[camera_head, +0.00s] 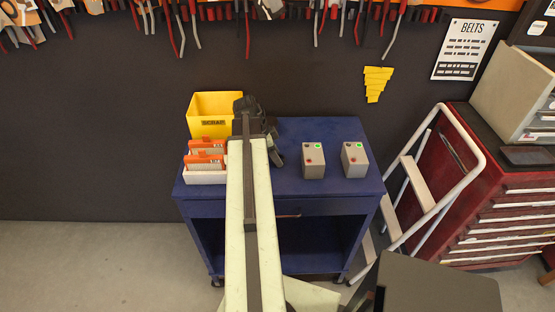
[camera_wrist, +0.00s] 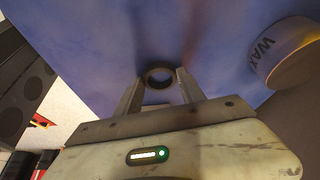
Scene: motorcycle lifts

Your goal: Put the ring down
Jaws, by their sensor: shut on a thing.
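A small dark ring (camera_wrist: 160,77) shows in the wrist view between the two fingertips of my gripper (camera_wrist: 160,84). The gripper is shut on it. Behind the ring is the blue top of the cart (camera_wrist: 90,50); I cannot tell whether the ring touches it. In the head view the cart (camera_head: 320,128) stands against the dark wall. My arm reaches over it and hides the ring and the fingertips.
A yellow scrap bin (camera_head: 213,103) and a white tray with orange-topped cards (camera_head: 205,178) stand on the cart's left. Two grey button boxes (camera_head: 313,161) stand right of my arm. A round wax tin (camera_wrist: 288,52) is right in the wrist view. A step ladder (camera_head: 420,182) leans beside the cart.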

